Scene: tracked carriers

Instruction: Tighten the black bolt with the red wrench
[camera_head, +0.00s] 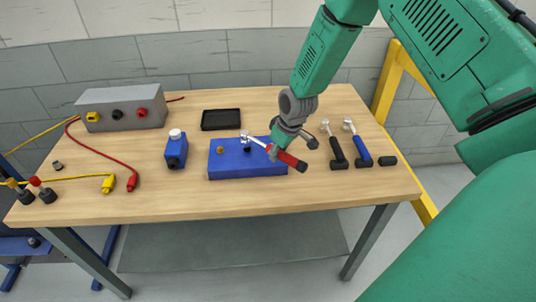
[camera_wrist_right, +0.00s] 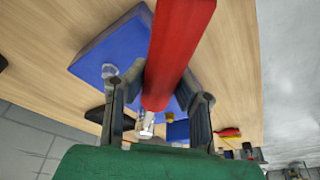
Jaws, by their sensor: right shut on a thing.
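The red wrench (camera_head: 286,156) has a red handle with a dark end and a silver shaft and head. My right gripper (camera_head: 290,147) is shut on its handle, above the right edge of the blue block (camera_head: 262,168). In the right wrist view the red handle (camera_wrist_right: 178,48) lies between the two fingers (camera_wrist_right: 162,108). The wrench's silver head points left, over the black bolt (camera_head: 247,149) on the block. I cannot tell whether head and bolt touch. A yellow bolt (camera_head: 221,150) stands to the left on the same block. My left gripper is not in view.
A black tray (camera_head: 221,120) is behind the block. A blue bottle-like item (camera_head: 176,152), grey box (camera_head: 122,98) and cables are left. The table's front strip is clear.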

